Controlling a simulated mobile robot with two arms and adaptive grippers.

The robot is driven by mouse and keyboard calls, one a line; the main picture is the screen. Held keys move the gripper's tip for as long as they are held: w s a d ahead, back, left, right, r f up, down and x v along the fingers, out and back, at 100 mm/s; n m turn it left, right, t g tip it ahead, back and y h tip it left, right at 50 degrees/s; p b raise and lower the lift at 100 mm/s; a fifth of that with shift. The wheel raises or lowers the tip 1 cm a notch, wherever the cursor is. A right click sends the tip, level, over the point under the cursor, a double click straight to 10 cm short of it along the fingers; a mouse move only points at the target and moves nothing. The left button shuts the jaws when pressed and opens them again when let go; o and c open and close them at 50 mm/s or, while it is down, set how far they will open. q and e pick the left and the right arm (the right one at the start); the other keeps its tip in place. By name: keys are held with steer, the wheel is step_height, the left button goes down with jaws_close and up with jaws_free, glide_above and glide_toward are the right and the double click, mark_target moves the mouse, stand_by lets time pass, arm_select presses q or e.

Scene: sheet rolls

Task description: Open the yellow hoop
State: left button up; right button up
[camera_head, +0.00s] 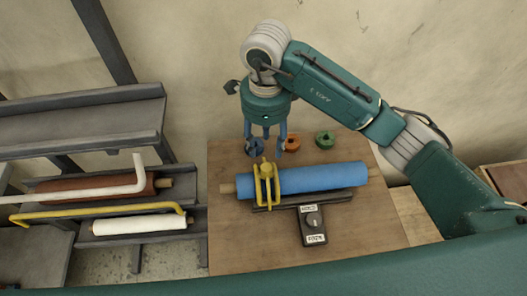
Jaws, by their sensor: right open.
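The yellow hoop (267,185) sits around the left part of a blue roll (315,178) on the wooden table. It stands upright with a yellow knob at its top. The blue roll lies on a dark holder, with a wooden core end showing at each side. My right gripper (265,140) is open and points down, behind and above the hoop. Its fingers look apart from the hoop, though the exact gap is hard to tell. My left gripper is not in view.
A small box with a knob and labels (313,224) stands in front of the roll. Blue, orange (292,142) and green (325,140) small parts lie behind it. A rack at left holds brown (90,190) and white (139,225) rolls. The wooden table's (235,245) front left is clear.

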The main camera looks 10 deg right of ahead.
mark_target(266, 167)
steer(key=s+f+p, duration=0.1)
steer(key=s+f, duration=0.1)
steer(key=f, duration=0.1)
steer(key=shift+p, duration=0.35)
step_height(266, 167, down, 3)
steer(key=shift+w+f+p, duration=0.1)
steer(key=shift+w+p, duration=0.05)
steer(key=shift+p, duration=0.4)
steer(key=f, duration=0.2)
steer(key=f+p, duration=0.1)
steer(key=f, duration=0.1)
steer(key=shift+w, duration=0.2)
steer(key=shift+c, duration=1.3)
steer(key=c, duration=0.4)
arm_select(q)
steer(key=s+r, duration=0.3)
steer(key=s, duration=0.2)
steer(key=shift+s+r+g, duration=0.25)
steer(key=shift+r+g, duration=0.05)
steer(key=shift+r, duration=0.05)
arm_select(e)
jaws_close()
